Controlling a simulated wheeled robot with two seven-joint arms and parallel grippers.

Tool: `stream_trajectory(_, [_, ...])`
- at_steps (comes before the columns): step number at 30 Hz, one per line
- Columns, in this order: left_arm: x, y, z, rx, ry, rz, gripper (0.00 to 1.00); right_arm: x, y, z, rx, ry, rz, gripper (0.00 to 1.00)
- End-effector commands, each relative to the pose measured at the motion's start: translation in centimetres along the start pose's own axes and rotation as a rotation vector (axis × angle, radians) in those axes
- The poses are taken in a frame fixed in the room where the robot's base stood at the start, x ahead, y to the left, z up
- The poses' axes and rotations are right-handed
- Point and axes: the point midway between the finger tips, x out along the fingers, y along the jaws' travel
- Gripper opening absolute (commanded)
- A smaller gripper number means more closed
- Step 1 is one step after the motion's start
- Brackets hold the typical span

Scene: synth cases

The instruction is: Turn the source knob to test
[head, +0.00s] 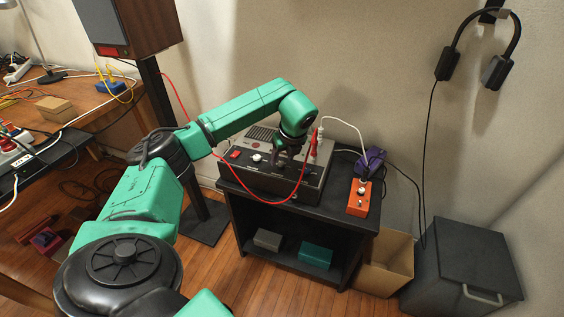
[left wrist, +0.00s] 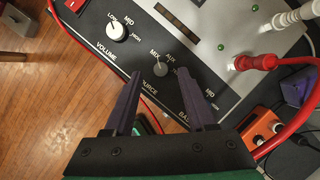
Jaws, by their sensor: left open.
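The grey and black device (head: 232,173) stands on a small black stand. In the left wrist view its front panel (left wrist: 92,34) carries a white volume knob (left wrist: 117,31) and a small grey source knob (left wrist: 159,63). In the head view the left gripper (head: 289,152) hides that knob. My right gripper is not in view.
A red plug (left wrist: 264,63) and a white plug (left wrist: 288,17) stick up from the device, with cables looping close to my left gripper. An orange box (head: 358,198) sits right of the device. A dark lidded bin (head: 463,262) stands on the floor at right.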

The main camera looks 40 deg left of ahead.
Motion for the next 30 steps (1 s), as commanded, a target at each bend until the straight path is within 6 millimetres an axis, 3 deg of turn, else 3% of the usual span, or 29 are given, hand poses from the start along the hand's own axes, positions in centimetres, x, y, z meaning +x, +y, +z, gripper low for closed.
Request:
stream_trajectory(4, [2.1,0.0,-0.1,0.001,0.002,0.000,0.56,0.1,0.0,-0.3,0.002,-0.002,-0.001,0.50])
stream_trajectory(12, [2.5,-0.1,-0.1,0.002,0.001,-0.002,0.56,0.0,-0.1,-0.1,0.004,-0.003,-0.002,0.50])
stream_trajectory(13, [2.5,-0.1,-0.1,0.002,0.001,-0.002,0.52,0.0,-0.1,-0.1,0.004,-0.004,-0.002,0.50])
stream_trajectory(17, [2.5,-0.1,-0.1,0.002,0.001,-0.002,0.03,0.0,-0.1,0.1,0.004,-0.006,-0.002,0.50])
stream_trajectory(30, [2.5,0.0,-0.1,0.043,0.001,-0.018,0.00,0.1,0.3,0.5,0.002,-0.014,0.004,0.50])
